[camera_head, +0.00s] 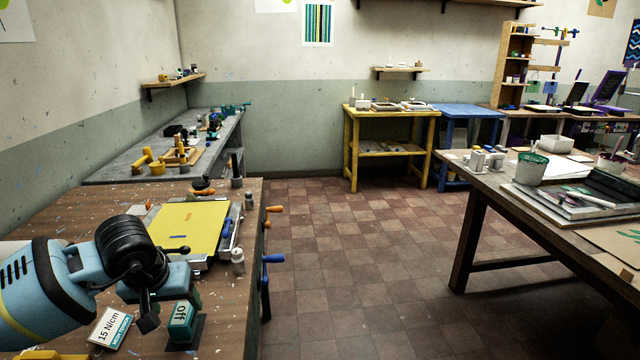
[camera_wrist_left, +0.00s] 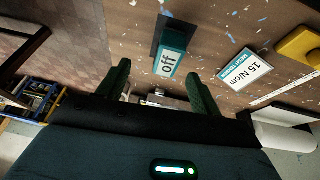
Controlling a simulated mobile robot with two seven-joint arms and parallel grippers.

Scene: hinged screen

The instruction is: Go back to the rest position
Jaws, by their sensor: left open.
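My left gripper (camera_head: 172,308) is over the near part of the wooden bench, close to the teal "Off" block. In the left wrist view its two dark green fingers (camera_wrist_left: 160,88) stand apart with nothing between them. The hinged screen (camera_head: 188,222), with a yellow face and a metal frame, lies flat on the bench beyond the gripper. The "Off" block (camera_head: 182,324) stands in front of the screen and also shows in the left wrist view (camera_wrist_left: 168,62). My right gripper is in neither view.
A "15 N/cm" card (camera_head: 109,328) is beside the block. The bench (camera_head: 225,335) has orange and blue handles at its right edge. The tiled floor (camera_head: 340,270) to the right is clear. A table (camera_head: 510,185) with trays and cups stands at the right; a yellow shelf table (camera_head: 390,125) stands behind.

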